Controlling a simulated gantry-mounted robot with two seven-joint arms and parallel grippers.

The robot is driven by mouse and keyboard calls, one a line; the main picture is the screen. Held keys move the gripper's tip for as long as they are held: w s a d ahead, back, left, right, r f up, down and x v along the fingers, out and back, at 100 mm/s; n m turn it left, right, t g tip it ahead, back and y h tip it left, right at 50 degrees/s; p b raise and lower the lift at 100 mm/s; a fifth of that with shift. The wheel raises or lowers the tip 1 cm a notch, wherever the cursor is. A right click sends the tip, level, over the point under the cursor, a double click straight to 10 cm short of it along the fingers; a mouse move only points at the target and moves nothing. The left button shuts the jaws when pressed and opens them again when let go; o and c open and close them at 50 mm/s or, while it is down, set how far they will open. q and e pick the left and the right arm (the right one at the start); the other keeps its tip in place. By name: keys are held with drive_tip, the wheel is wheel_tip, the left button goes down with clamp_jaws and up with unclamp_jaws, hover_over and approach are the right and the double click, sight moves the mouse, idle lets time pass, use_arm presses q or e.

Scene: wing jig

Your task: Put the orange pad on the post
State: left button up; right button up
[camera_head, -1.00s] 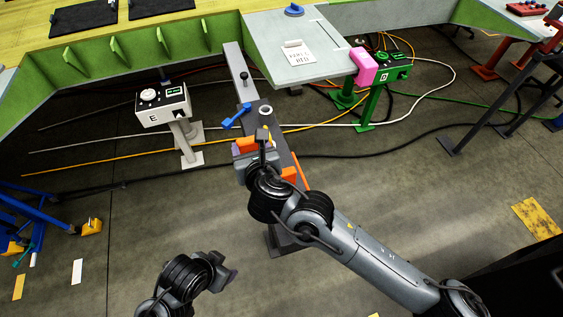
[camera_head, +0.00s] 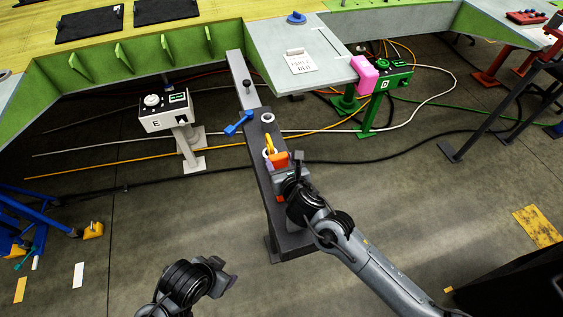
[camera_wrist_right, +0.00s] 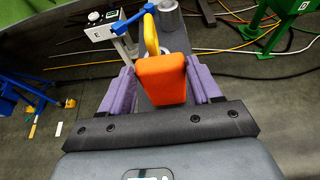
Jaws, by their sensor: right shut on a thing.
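The orange pad (camera_head: 280,159) is a thick block held between the purple fingers of my right gripper (camera_head: 283,168). In the right wrist view the pad (camera_wrist_right: 161,80) sits upright between both fingers. My right gripper is above the long dark grey beam (camera_head: 261,180). A yellow upright piece (camera_head: 269,144) and a grey ring beside it are just beyond the pad. A grey round post-like piece (camera_head: 267,117) stands farther along the beam; I cannot tell which piece is the post. My left gripper (camera_head: 222,276) is low in the head view, away from the beam; its jaw opening is unclear.
A blue lever (camera_head: 238,123) sits beside the beam. A white box on a stand (camera_head: 165,112) is at left, a green stand (camera_head: 385,85) with a pink block (camera_head: 365,75) at right. The green-edged wing table (camera_head: 120,60) spans the back. Cables cross the floor.

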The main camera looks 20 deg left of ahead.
drive_tip(key=shift+f, duration=0.15)
drive_tip(key=shift+f+b, duration=0.15)
drive_tip(key=shift+b, duration=0.15)
drive_tip(key=o, duration=1.4)
drive_tip(key=shift+r+p, duration=0.25)
drive_tip(key=shift+p, duration=0.05)
drive_tip(key=shift+s+d+r, duration=0.2)
drive_tip(key=shift+s+d, duration=0.15)
drive_tip(key=v, duration=1.1)
drive_tip(key=shift+f+b, duration=0.1)
drive_tip(key=shift+b, duration=0.25)
